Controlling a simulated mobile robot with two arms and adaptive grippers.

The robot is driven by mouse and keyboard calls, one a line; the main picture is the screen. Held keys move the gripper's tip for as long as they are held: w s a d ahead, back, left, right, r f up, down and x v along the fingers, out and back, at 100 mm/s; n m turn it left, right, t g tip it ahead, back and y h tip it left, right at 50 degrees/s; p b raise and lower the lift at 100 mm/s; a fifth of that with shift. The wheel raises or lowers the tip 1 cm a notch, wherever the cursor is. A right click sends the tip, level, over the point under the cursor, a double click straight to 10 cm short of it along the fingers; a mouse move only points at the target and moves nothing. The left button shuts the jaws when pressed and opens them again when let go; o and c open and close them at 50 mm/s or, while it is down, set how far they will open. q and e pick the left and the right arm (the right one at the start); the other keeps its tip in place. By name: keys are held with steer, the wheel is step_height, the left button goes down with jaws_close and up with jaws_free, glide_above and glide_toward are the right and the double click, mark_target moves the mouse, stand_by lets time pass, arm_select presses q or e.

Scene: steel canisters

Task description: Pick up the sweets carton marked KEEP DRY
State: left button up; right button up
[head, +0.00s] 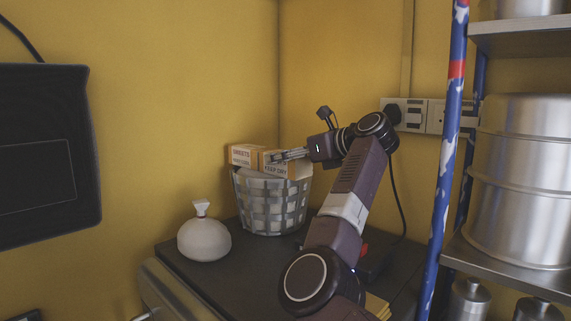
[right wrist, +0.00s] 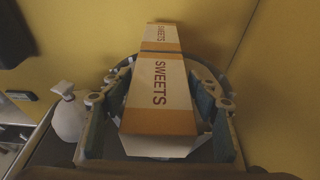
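The sweets carton marked KEEP DRY (head: 274,169) lies on top of a grey woven basket (head: 270,207), at its right side. A second sweets carton (head: 242,154) lies beside it on the left. In the right wrist view the near carton (right wrist: 158,105) points away from me, with the other carton (right wrist: 162,38) beyond its far end. My right gripper (head: 281,156) is at the KEEP DRY carton. Its fingers (right wrist: 160,88) stand open on both sides of the near carton, with narrow gaps showing. My left gripper is not in view.
A white tied bag (head: 204,240) stands left of the basket on the dark top (head: 250,275). Yellow walls meet close behind the basket. A blue post (head: 446,150) and shelves with steel canisters (head: 525,180) stand at right. A black panel (head: 45,150) hangs at left.

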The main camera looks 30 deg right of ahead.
steer(key=c, duration=1)
steer(key=shift+o, duration=0.2)
steer(key=shift+w+r, duration=0.1)
steer(key=shift+r, duration=0.05)
